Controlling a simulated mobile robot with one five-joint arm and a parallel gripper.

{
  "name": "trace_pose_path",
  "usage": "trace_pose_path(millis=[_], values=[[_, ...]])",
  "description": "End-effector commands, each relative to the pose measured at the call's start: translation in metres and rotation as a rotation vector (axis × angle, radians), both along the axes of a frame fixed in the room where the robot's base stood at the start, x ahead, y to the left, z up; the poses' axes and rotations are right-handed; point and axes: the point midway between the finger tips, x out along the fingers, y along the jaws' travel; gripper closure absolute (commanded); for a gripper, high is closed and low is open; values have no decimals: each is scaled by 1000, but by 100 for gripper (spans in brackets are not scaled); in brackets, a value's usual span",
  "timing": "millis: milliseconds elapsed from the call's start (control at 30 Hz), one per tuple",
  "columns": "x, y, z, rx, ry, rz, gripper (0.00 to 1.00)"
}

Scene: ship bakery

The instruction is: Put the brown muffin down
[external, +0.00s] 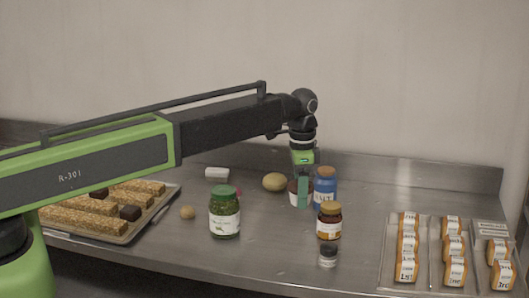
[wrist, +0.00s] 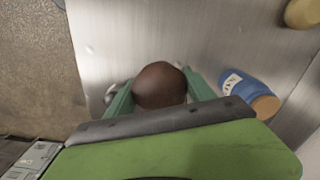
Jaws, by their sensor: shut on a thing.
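The brown muffin (external: 293,187) is between the green fingers of my gripper (external: 302,188), low over the steel counter, just left of a blue jar with a brown lid (external: 325,188). In the wrist view its round brown top (wrist: 160,85) fills the gap between the two fingers, which press on its sides. The gripper is shut on it and points down. A finger hides part of the muffin in the external view. I cannot tell whether its base touches the counter.
A yellow potato-like item (external: 275,182) lies left of the muffin. A green jar (external: 224,215), an amber jar (external: 329,222) and a small dark jar (external: 328,256) stand nearer the front. Trays of bars (external: 165,203) and of labelled packs (external: 390,270) flank the counter.

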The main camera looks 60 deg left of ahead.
Motion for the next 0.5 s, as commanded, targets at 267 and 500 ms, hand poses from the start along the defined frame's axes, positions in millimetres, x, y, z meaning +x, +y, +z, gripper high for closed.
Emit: trace_pose_path(millis=[267, 500], values=[[-2, 58, 1, 0, 0, 74, 60], [3, 81, -19, 0, 0, 77, 60]])
